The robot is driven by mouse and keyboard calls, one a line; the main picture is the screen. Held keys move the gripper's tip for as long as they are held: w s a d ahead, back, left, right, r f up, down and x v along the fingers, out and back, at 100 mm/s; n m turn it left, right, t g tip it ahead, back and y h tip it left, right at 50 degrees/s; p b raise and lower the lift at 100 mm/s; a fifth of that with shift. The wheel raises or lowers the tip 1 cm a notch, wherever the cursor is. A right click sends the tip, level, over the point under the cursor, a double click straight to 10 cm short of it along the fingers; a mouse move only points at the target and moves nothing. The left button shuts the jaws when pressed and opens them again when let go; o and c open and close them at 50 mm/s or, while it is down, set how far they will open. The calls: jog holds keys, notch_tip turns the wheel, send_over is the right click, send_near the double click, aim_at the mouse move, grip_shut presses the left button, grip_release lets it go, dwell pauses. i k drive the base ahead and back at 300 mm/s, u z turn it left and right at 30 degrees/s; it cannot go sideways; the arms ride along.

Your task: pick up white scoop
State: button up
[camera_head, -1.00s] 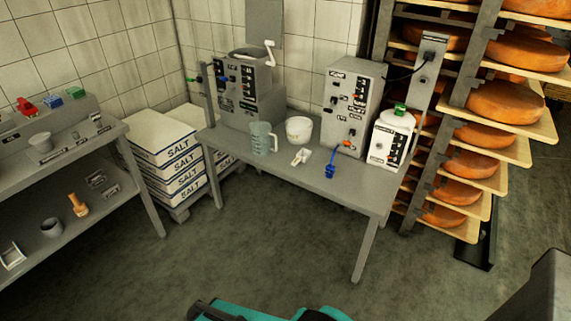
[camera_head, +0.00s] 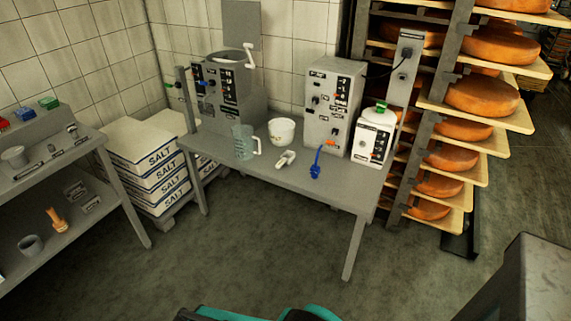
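The white scoop (camera_head: 286,159) lies on the grey table (camera_head: 330,191), near the middle of its top. A white bucket (camera_head: 282,131) stands just behind it. A clear measuring jug (camera_head: 244,142) stands to its left, and a blue tool (camera_head: 316,165) lies to its right. Nothing covers the scoop. My gripper's fingers do not show; only teal and black parts, which look like part of my own body, show at the bottom edge.
Grey machines (camera_head: 333,106) and a white canister (camera_head: 373,134) stand at the table's back. Salt sacks (camera_head: 158,171) are stacked left of the table, beside a grey shelf unit (camera_head: 118,190). Cheese racks (camera_head: 455,171) stand at the right. The floor (camera_head: 240,255) in front is clear.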

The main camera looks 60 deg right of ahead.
aim_at(284, 161)
jog(key=i, duration=0.95)
jog(key=u, duration=0.1)
jog(key=k, duration=0.9)
jog(key=z, duration=0.2)
jog(key=i, duration=0.65)
jog(key=u, duration=0.1)
